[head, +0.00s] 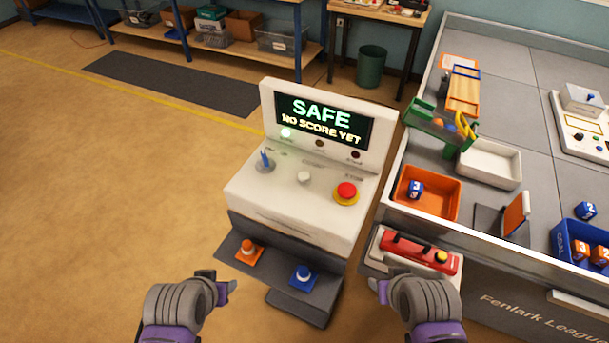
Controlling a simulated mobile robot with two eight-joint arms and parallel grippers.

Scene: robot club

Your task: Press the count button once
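A white console (290,208) stands upright ahead of me. My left gripper (221,282) is low, left of the console. My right gripper (387,281) is low, right of it. Both are apart from the panel; their finger gaps are unclear.
Orange (248,250) and blue (302,274) pedestal-like pieces sit on the console's dark lower shelf. A grey table (515,75) at right holds an orange tray (443,203) and other items. A red device (420,250) lies near its front.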

